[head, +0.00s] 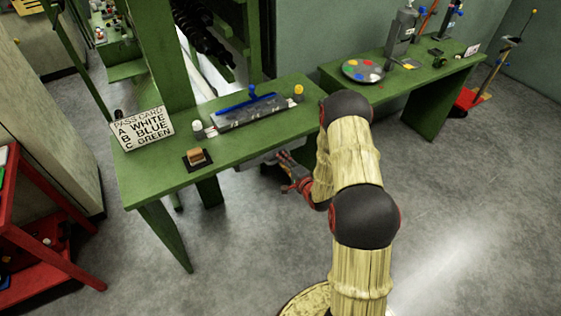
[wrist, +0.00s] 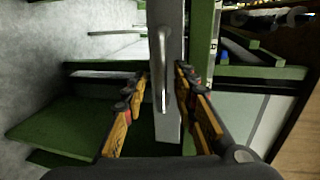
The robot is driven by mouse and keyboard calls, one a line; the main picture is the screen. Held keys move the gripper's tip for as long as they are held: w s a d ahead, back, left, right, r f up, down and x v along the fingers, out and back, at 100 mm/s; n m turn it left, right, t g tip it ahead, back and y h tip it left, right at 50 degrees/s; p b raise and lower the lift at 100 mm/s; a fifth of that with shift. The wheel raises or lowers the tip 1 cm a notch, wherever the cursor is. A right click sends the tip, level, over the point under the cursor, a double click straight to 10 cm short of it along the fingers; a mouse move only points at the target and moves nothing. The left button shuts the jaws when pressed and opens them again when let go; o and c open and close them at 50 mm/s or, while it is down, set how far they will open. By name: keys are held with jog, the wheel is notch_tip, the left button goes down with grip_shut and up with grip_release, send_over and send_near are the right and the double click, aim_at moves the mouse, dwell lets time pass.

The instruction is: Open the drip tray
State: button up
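The drip tray (head: 259,161) shows in the head view as a pale grey edge under the front of the green bench, mostly hidden by the bench top and my arm. In the wrist view its grey front (wrist: 171,125) runs up the middle, with a thin curved metal handle (wrist: 162,70) on it. My gripper (wrist: 162,76) is open, one orange-and-black finger on each side of the handle. I cannot tell whether either finger touches the tray. In the head view my gripper (head: 291,172) is low beside the bench's front edge, close to the tray.
The green bench (head: 229,148) carries a blue-handled tool, small knobs, a brown block on a black pad and a pass card sign (head: 143,128). A second green bench (head: 397,91) stands at right. A red shelf (head: 40,240) is at left. The grey floor in front is clear.

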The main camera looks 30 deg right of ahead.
jog(key=shift+w+f, duration=0.1)
jog(key=shift+w, duration=0.35)
grip_shut()
dwell(0.7)
